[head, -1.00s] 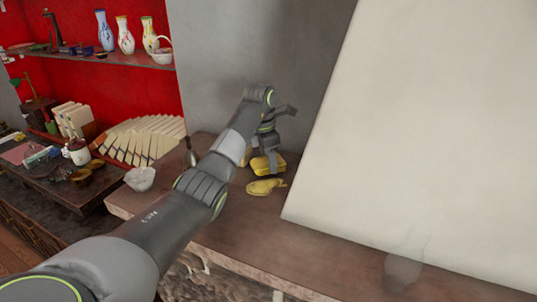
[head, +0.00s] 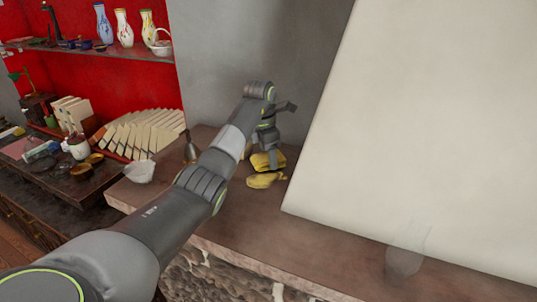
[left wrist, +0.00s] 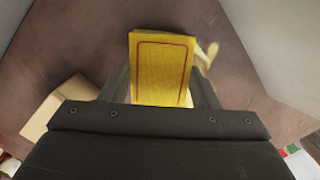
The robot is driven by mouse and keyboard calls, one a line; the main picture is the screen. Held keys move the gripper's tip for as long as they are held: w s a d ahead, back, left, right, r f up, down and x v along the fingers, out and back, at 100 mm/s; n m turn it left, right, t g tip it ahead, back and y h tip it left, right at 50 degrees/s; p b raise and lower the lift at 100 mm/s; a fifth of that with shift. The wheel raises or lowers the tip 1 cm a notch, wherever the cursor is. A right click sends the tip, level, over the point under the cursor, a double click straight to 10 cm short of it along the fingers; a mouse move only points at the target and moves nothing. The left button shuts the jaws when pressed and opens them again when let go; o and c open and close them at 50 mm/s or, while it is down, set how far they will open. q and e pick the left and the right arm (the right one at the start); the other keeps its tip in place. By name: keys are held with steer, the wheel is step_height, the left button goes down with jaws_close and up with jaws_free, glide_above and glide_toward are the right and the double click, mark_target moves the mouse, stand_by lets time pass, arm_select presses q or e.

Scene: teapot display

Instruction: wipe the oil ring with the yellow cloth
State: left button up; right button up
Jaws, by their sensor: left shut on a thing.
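The yellow cloth (head: 262,160) is in my left gripper (head: 270,152), low over the brown counter near the grey wall. In the left wrist view the cloth (left wrist: 160,68) is a flat yellow rectangle with a thin red border, and my left gripper (left wrist: 166,98) is shut on it. The counter under the cloth is hidden. My right gripper is not in view.
The counter (head: 270,222) is clear in front. A white bowl (head: 139,172) and a dark bell-shaped thing (head: 191,150) stand to the left. A large pale panel (head: 420,120) blocks the right, with a see-through vessel (head: 404,262) before it. A beige box (left wrist: 58,108) is near the gripper.

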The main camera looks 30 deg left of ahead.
arm_select(q)
steer(key=shift+f+b, duration=0.5)
steer(key=shift+f, duration=0.3)
